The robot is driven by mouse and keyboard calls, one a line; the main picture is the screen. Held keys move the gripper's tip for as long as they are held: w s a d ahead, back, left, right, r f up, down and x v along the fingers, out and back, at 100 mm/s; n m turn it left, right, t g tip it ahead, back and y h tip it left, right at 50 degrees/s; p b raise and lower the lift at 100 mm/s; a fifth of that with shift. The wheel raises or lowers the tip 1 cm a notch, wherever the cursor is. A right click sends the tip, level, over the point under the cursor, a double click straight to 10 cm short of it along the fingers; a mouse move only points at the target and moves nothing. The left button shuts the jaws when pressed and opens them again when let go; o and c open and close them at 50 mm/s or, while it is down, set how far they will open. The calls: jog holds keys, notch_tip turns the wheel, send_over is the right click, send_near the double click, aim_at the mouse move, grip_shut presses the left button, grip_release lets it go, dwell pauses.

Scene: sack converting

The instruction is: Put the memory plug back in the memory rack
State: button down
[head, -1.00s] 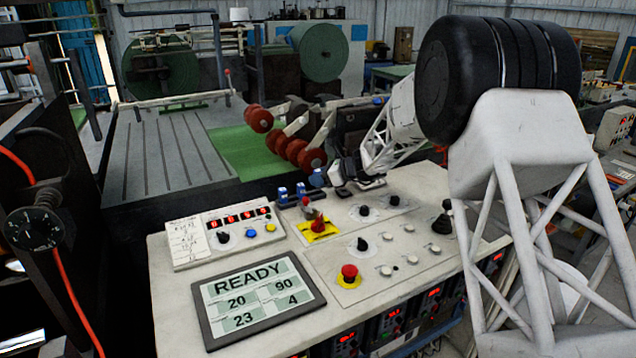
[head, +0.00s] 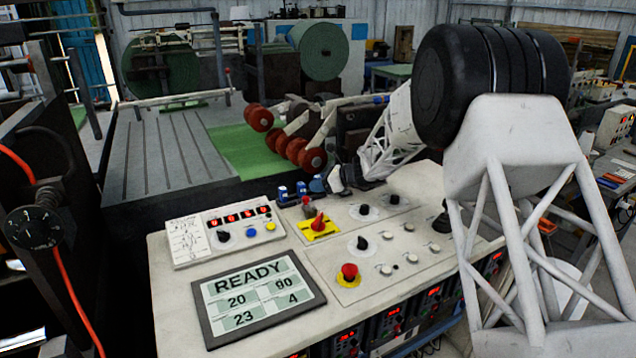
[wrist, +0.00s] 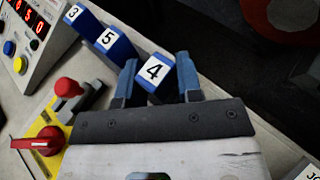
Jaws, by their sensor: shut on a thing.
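The memory plug (wrist: 153,70) is blue with a white label marked 4. My gripper (wrist: 157,78) is shut on it, with one blue-grey finger on each side. Two other blue plugs, marked 3 (wrist: 73,14) and 5 (wrist: 110,38), stand in a row to its left in the wrist view. In the head view my gripper (head: 329,182) is at the back edge of the console, just right of these two blue plugs (head: 291,190). The memory rack under the plugs is mostly hidden. I cannot tell whether plug 4 is seated in it.
A red-handled lever (wrist: 68,87) and a red rotary switch on a yellow plate (head: 319,225) are close to the plugs. A counter box (head: 224,235), a READY screen (head: 258,300) and a red emergency button (head: 349,271) are nearer. Dark red rollers (head: 300,151) lie behind.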

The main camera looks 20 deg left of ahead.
jog(key=shift+f, duration=0.1)
jog(key=c, duration=0.8)
grip_release()
jog(key=shift+r, duration=0.55)
jog(key=shift+d+r, duration=0.2)
jog(key=shift+d, duration=0.1)
jog(key=shift+v, duration=5.7)
